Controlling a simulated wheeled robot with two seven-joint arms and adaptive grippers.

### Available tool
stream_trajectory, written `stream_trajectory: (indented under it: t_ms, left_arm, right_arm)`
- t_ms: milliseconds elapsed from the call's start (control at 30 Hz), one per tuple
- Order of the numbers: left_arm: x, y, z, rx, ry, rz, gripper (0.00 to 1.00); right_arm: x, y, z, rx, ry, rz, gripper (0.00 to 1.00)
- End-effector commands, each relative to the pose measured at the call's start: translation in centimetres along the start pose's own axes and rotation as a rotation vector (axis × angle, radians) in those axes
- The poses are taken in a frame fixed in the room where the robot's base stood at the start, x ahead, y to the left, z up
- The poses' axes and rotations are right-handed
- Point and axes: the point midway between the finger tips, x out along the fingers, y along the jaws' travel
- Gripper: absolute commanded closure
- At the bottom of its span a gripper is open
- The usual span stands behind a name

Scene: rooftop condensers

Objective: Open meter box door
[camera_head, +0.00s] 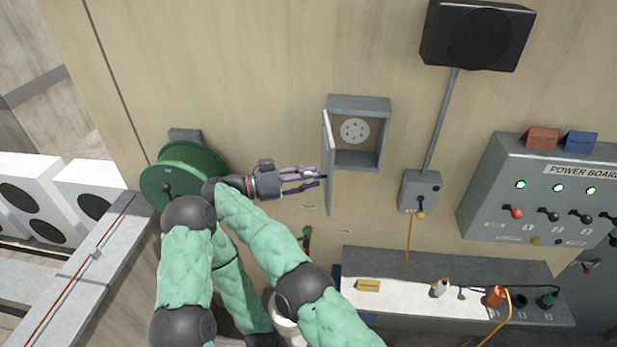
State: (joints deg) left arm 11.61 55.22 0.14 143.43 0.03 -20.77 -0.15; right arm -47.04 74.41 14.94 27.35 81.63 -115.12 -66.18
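The grey meter box (359,103) is fixed to the beige wall. Its door (328,160) stands open, swung out from the left side and seen nearly edge-on. A round pale disc with dark holes (354,131) shows inside. My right gripper (319,179) is just left of the door, with its fingers pointing right towards it. The two fingers are apart with nothing visible between them. I cannot tell whether the fingertips touch the door. My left arm (185,265) folds at the lower left, and its gripper is not visible.
A green reel (184,174) hangs left of the gripper, behind my arms. A switch box (419,191) with a conduit is right of the meter box. A power board (540,190) is at the right. Below, a shelf (400,297) holds small items and cables.

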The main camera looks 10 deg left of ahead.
Motion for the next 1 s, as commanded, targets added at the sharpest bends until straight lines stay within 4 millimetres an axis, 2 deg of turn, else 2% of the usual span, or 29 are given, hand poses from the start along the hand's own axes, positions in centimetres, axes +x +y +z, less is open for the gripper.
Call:
stream_trajectory:
  t_ms: [33, 100, 667, 1000]
  left_arm:
    - [0.1, 0.0, 0.0, 0.000, 0.000, 0.000, 0.46]
    - [0.1, 0.0, 0.0, 0.000, 0.000, 0.000, 0.46]
    - [0.1, 0.0, 0.0, 0.000, 0.000, 0.000, 0.46]
    - [0.4, -0.1, 0.0, 0.000, 0.000, 0.000, 0.46]
  right_arm:
    - [-0.1, 0.2, 0.9, -0.017, -0.001, 0.000, 0.59]
    - [-0.1, 0.2, 0.8, -0.016, -0.001, 0.000, 0.46]
    - [0.1, 0.1, 0.2, -0.006, -0.001, -0.006, 0.46]
    - [1.0, 0.6, 0.0, -0.004, -0.012, -0.067, 0.46]
